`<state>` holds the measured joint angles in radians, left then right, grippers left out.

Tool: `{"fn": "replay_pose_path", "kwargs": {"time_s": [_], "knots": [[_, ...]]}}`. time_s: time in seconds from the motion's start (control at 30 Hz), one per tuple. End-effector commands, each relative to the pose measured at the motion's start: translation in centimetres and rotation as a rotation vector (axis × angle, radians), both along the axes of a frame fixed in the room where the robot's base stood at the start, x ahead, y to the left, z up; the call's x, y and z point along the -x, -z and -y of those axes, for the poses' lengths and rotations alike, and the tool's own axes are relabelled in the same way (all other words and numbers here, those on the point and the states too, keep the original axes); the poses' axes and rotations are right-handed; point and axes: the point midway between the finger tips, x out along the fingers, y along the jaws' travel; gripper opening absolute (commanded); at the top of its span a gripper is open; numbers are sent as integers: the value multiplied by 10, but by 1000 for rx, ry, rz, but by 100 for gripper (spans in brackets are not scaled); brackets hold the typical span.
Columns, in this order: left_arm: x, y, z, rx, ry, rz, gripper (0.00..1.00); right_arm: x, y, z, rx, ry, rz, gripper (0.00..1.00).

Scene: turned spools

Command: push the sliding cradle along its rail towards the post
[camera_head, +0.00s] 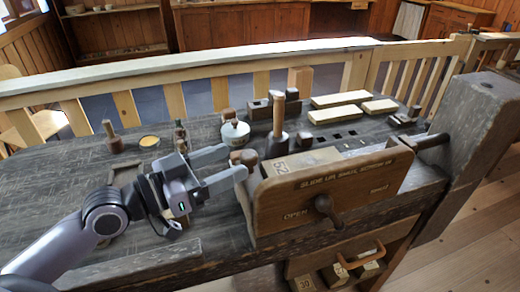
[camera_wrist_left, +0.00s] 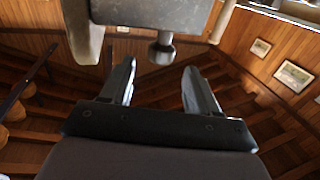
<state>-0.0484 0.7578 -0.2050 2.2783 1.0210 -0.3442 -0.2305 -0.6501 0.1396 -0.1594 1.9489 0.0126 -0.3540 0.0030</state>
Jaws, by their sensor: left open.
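I cannot pick out the sliding cradle or its rail for certain. A low dark frame (camera_head: 124,172) lies on the bench just left of my left gripper, partly hidden by it. An upright turned wooden post (camera_head: 278,118) stands behind the lettered wooden panel (camera_head: 330,190); I cannot tell whether it is the task's post. My left gripper (camera_head: 236,164) is open, its fingers pointing right, near the panel's left end. Its fingers show empty in the left wrist view (camera_wrist_left: 160,68), below a dark block with a knob (camera_wrist_left: 162,50). My right gripper is not in view.
A white lidded pot (camera_head: 235,133) stands just beyond my left gripper. A peg (camera_head: 112,137) and a small dish (camera_head: 149,142) are at the back left. Pale blocks (camera_head: 340,98) lie at the back right. A dark handle (camera_head: 325,208) sticks out of the panel's front.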

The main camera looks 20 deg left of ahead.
Motion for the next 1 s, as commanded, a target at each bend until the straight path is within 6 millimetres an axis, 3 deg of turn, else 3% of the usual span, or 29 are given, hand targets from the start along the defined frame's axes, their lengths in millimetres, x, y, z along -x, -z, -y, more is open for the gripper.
{"fn": "replay_pose_path", "kwargs": {"time_s": [0.6,1.0], "knots": [[-48,-1,41,1,-1,0,60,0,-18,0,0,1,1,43],[-53,0,46,-1,-1,-2,60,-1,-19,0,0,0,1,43]]}}
